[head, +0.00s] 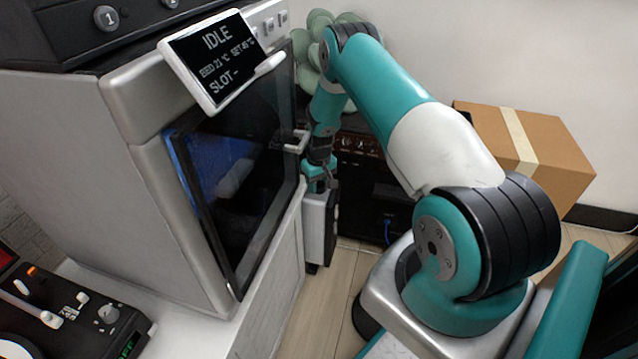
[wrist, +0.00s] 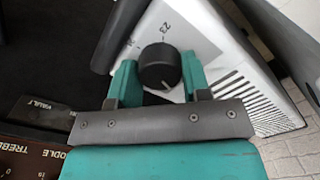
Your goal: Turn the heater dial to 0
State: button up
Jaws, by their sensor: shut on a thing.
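The heater (wrist: 215,60) is a pale grey-white unit with slots along one side. In the head view its narrow white body (head: 314,232) stands upright beyond the printer cabinet. Its round black dial (wrist: 160,62) has a light line toward its lower right edge in the wrist view. Printed marks, seemingly "23", stand just above the dial; a 0 mark is not readable. My gripper (wrist: 159,76) is shut on the dial, one teal finger on each side. In the head view my gripper (head: 319,182) is above the heater's top, and the dial is hidden.
A large enclosed printer (head: 150,175) with a dark glass door and handle stands close left of my arm. Its screen (head: 218,60) reads IDLE. A dark amplifier-like unit (head: 362,150) is behind my gripper. A cardboard box (head: 545,160) is at right. Some wooden floor is clear.

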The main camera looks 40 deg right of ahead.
aim_at(320, 184)
jog(key=shift+n, duration=2)
jog(key=o, duration=0.9)
notch_tip(320, 184, up, 17)
jog(key=p, duration=0.4)
jog(key=shift+r, duration=0.2)
jog(key=shift+d, duration=0.1)
